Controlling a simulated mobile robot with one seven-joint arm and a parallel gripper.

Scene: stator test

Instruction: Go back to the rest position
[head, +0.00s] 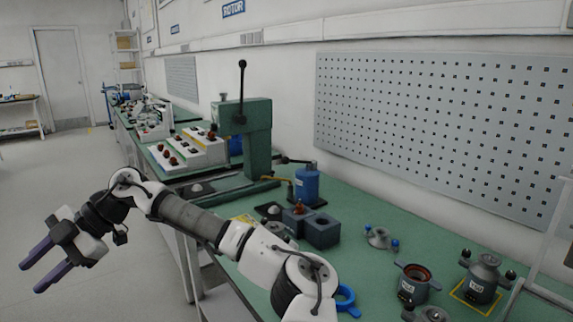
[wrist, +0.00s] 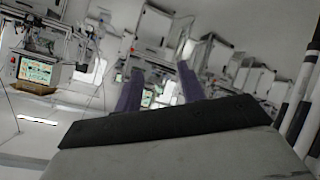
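My gripper (head: 52,268) is at the lower left of the head view, out over the floor and to the left of the green workbench (head: 350,205). Its two purple fingers are apart with nothing between them. In the wrist view the fingers (wrist: 158,88) also stand apart and empty, against a blurred background of machines and a wall. My arm stretches from the lower middle of the head view toward the left, across the bench's front edge.
On the bench stand a green press (head: 256,150), a blue container (head: 307,186), grey blocks (head: 322,230), and grey stator housings (head: 415,283) and (head: 481,281). A blue ring (head: 346,298) lies beside my arm. The floor (head: 60,185) at left is clear.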

